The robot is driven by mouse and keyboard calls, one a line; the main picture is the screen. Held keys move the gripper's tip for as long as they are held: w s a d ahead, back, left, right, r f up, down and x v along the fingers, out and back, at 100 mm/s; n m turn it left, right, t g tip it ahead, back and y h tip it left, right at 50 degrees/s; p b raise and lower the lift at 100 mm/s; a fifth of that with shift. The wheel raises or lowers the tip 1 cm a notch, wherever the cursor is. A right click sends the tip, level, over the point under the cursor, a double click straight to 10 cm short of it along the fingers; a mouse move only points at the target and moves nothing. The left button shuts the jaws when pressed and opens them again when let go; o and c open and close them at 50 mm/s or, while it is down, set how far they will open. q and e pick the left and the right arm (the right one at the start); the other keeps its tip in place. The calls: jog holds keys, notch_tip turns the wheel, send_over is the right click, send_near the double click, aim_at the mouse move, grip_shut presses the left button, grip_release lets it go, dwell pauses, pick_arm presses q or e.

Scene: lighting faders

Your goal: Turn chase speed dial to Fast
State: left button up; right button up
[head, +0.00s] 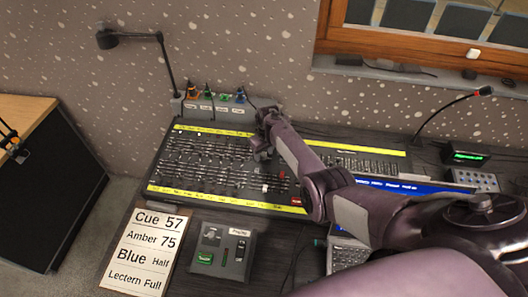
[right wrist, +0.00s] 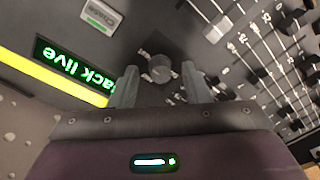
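My right gripper (right wrist: 160,88) is open, with one finger on each side of the dial and visible gaps between. Whether it is down at the knob's height is unclear. In the head view my right gripper (head: 262,152) is over the console (head: 205,165) and hides the dial. Which setting the dial points at cannot be read. My left gripper is not in view.
Rows of faders (right wrist: 265,50) lie beside the dial. A green-lettered display (right wrist: 75,72) and yellow strip (right wrist: 45,78) are on the other side. A cue card (head: 142,250), small playback box (head: 222,252), laptop (head: 350,258) and gooseneck microphone (head: 450,105) surround the console.

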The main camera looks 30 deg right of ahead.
aim_at(266, 160)
notch_tip(266, 160, up, 8)
jog(key=s, duration=0.1)
jog(key=shift+f+p, duration=0.15)
jog(key=shift+p, duration=0.15)
jog(key=shift+d, duration=0.1)
dwell(0.5)
